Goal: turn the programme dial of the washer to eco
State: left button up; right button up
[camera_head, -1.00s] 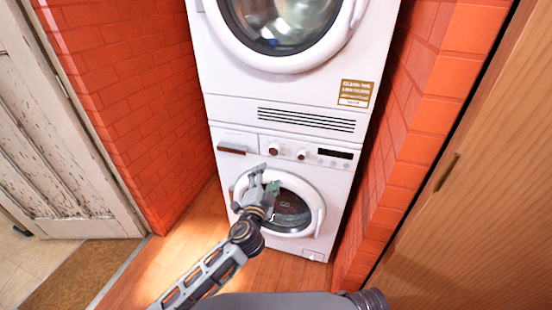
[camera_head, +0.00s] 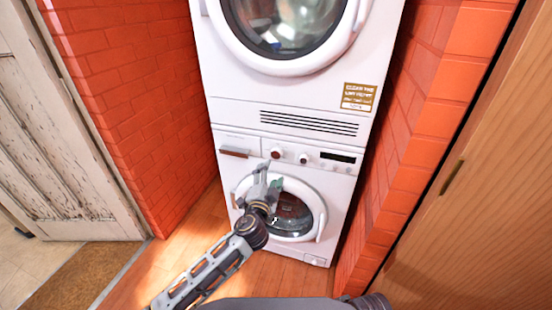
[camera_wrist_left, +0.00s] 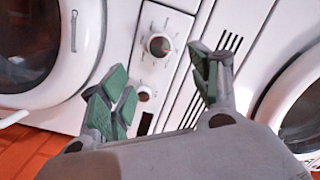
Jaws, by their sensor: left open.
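The washer (camera_head: 226,172) is the lower white machine of a stack. Its panel carries two round knobs: a left dial (camera_head: 276,153) with a dark red-brown face and a smaller right knob (camera_head: 303,158). In the left wrist view the larger dial (camera_wrist_left: 158,45), ringed by small marks, lies between and beyond the fingers, and the smaller knob (camera_wrist_left: 144,94) is near the left finger. The markings are too small to read. My left gripper (camera_head: 269,176) is open in front of the washer, just below the dial and apart from it. My right gripper is not in view.
The washer's round door (camera_head: 291,214) is shut below the panel. A dark display (camera_head: 338,157) and a drawer with a brown handle (camera_head: 235,153) flank the knobs. A second machine (camera_head: 285,96) stands on top. Brick walls (camera_head: 135,95) close in on both sides.

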aim_at(276, 156)
pick_arm(q)
jog(key=shift+w+d+b, duration=0.25)
jog(key=shift+w+d, duration=0.05)
jog(key=shift+w, duration=1.2)
jog(key=shift+w+d+b, duration=0.3)
jog(key=shift+w+d, duration=0.05)
jog(key=shift+w, duration=1.2)
jog(key=shift+w+d+b, duration=0.25)
jog(key=shift+w+d, duration=0.05)
jog(key=shift+w, duration=1.2)
jog(key=shift+w+d, duration=0.1)
jog(key=shift+w, duration=0.65)
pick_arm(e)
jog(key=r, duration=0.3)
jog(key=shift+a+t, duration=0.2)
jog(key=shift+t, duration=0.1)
pick_arm(q)
jog(key=shift+c, duration=0.2)
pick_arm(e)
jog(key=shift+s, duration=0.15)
pick_arm(q)
jog(key=c, duration=1)
